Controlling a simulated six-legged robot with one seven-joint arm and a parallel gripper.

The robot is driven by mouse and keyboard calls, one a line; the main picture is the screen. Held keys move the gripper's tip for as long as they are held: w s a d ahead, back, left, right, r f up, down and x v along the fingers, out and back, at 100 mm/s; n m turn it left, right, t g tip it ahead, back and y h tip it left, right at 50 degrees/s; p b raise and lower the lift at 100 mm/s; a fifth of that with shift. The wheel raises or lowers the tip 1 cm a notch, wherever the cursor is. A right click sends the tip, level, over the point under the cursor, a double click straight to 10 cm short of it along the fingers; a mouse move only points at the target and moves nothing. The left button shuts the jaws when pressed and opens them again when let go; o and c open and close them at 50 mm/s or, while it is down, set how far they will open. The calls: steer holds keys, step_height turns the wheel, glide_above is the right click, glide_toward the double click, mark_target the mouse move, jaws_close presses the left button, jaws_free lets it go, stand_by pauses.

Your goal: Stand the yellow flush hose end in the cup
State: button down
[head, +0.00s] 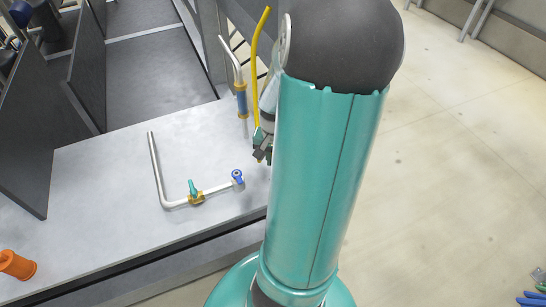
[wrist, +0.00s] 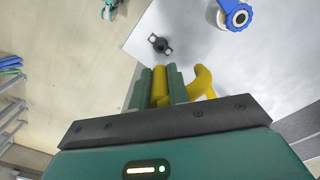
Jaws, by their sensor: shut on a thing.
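The yellow flush hose end (head: 257,85) is a thin yellow tube, roughly upright with a bent top, beside my arm in the head view. My gripper (head: 262,150) is low on it, near the bench's right edge. In the wrist view, my gripper (wrist: 160,88) has its two green fingers shut on the yellow hose (wrist: 160,78), and a curved yellow part shows to the right. A small dark round fitting (wrist: 160,43) lies ahead of the fingertips near the bench edge; I cannot tell whether it is the cup. My arm hides part of the bench.
A bent metal pipe with a green-handled valve (head: 195,190) and a blue-handled valve (head: 237,177) lies on the grey bench (head: 100,185). A blue-sleeved metal tube (head: 241,98) stands close left of the hose.

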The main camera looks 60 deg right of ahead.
steer(key=shift+f, duration=2.5)
steer(key=shift+f, duration=1.2)
steer(key=c, duration=1.3)
jaws_free()
steer(key=shift+o, duration=0.2)
step_height(320, 180, up, 14)
steer(key=shift+f, duration=0.1)
